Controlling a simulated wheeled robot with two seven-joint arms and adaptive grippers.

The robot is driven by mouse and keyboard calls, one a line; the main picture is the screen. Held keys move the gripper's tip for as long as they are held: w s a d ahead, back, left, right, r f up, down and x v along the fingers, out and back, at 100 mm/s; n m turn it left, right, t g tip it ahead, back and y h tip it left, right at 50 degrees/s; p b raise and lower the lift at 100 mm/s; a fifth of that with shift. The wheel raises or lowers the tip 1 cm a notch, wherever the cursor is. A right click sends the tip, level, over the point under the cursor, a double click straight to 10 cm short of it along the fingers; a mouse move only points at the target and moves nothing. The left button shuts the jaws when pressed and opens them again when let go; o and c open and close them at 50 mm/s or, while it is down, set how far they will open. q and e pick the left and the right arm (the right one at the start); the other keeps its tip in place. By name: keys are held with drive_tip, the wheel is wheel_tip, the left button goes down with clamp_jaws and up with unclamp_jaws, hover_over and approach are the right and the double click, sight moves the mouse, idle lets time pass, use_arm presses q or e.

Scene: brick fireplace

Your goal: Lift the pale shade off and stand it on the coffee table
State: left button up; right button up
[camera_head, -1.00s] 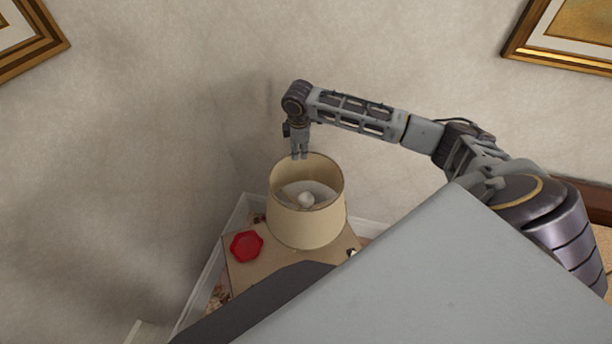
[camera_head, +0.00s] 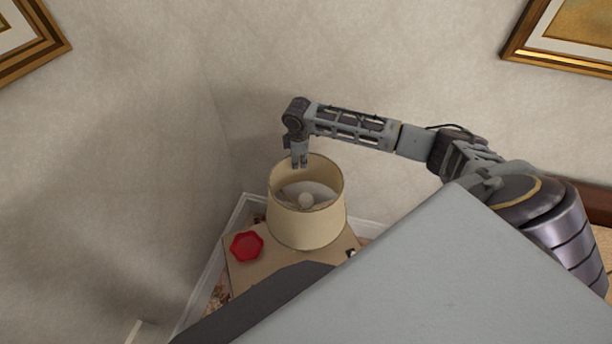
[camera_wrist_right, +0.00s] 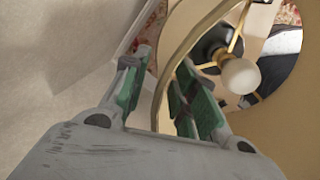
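The pale shade (camera_head: 308,225) is a cream, open-topped drum on a lamp standing on a small table (camera_head: 245,275). The white bulb (camera_head: 306,200) shows inside it, and also in the right wrist view (camera_wrist_right: 240,76). My right gripper (camera_head: 300,165) points down at the shade's far rim. In the right wrist view my right gripper (camera_wrist_right: 163,60) has its green-padded fingers apart, one outside the rim and one inside, with the shade wall (camera_wrist_right: 163,92) between them. A firm grip does not show. My left gripper is out of view. No coffee table can be made out.
A red dish (camera_head: 246,245) sits on the small table, left of the lamp. Walls stand close behind and to the left. Gold-framed pictures hang at the upper left (camera_head: 30,38) and upper right (camera_head: 562,35). My own grey body hides the lower right.

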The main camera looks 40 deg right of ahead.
drive_tip(key=shift+w+f, duration=0.2)
drive_tip(key=shift+f, duration=1)
clamp_jaws()
